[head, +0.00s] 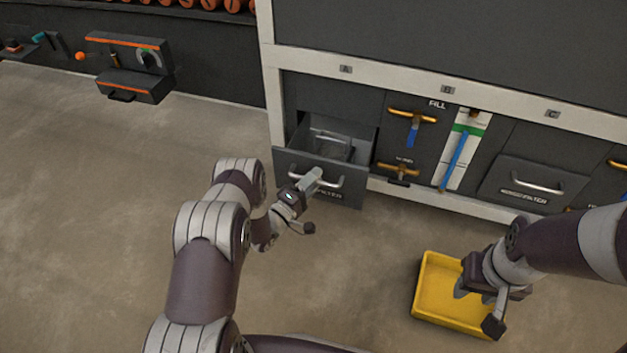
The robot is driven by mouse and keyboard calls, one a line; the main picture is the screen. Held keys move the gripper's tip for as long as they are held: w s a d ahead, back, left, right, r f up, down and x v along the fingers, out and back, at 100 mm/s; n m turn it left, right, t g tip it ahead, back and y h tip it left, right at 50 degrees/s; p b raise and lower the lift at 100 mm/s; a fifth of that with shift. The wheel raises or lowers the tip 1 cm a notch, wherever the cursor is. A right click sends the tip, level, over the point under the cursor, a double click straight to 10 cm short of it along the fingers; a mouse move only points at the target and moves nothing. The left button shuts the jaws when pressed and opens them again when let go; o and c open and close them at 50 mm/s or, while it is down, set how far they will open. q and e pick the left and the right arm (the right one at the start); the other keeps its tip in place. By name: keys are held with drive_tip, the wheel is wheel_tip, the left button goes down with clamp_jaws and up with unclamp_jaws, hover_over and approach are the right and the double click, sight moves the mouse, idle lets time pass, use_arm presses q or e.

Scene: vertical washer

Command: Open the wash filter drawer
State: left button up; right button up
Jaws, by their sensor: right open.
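A dark grey drawer (352,190) under label A is pulled out of the washer front. Its label is partly covered; "FILTER" can be partly read. It has a silver bar handle (330,182). A clear inner piece with its own handle (330,137) sits inside. My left gripper (314,178) is at the left end of the bar handle; whether its fingers are closed on the bar is unclear. A second filter drawer (520,186), under label C, is shut; its label is hard to read. My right gripper (475,294) is open and empty, over a yellow tray.
The yellow tray (428,292) is on the floor at the lower right. A panel with brass handles (411,116) and a blue-marked gauge (456,158) lies between the drawers. A dark box with orange edges (125,62) is at the upper left. The floor left of my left arm is clear.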

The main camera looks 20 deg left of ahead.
use_arm(q)
drive_tip(key=p+v, duration=0.4)
drive_tip(key=v, duration=0.8)
drive_tip(key=shift+s, duration=0.35)
drive_tip(key=shift+a, duration=0.15)
